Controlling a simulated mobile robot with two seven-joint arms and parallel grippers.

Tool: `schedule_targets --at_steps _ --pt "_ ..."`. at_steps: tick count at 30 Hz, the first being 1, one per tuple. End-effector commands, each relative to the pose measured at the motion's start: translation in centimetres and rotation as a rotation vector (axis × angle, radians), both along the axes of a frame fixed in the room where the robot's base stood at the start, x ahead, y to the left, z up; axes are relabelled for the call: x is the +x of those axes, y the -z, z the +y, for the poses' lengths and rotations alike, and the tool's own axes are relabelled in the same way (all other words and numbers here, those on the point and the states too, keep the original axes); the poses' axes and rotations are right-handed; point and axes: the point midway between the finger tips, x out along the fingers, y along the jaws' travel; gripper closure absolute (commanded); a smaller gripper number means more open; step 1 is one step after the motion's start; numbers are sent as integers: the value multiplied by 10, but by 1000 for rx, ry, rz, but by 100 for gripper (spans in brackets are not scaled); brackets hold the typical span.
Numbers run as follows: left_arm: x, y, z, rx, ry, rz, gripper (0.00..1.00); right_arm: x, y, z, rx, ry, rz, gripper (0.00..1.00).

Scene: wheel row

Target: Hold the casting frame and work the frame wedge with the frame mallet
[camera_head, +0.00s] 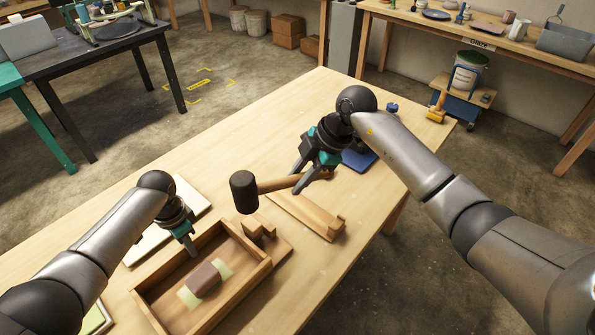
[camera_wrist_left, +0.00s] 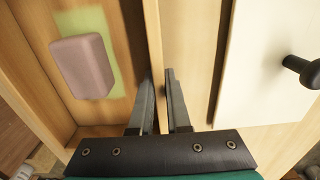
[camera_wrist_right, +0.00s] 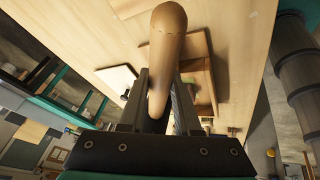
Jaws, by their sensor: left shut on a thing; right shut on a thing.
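The casting frame (camera_head: 240,292) is an open wooden box on the table, with a brownish-pink block (camera_head: 203,281) on a pale green patch inside. My left gripper (camera_head: 191,249) is shut on the frame's far wall, which shows between the fingers in the left wrist view (camera_wrist_left: 155,45). My right gripper (camera_head: 298,180) is shut on the wooden handle of the frame mallet (camera_head: 243,192). The mallet's black head is raised over a small wooden piece, apparently the frame wedge (camera_head: 258,226), beside the frame's right corner. The wedge's exact seating is unclear.
A wooden board with a raised end (camera_head: 310,215) lies right of the wedge. A pale board (camera_head: 190,195) lies behind the frame. A blue item (camera_head: 358,159) sits beyond my right gripper.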

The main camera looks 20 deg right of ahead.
Motion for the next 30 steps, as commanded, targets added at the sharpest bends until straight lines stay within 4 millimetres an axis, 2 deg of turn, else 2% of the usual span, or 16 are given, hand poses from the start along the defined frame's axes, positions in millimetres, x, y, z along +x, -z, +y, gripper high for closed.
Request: schedule_targets --at_steps 16,20,30 --pt "1 -1 0 1 0 -1 100 0 43 1 3 1 0 100" --pt "1 -1 0 0 0 -1 100 1 38 1 3 1 -5 100" --pt "1 0 0 0 0 -1 100 1 -5 1 4 0 -5 100"
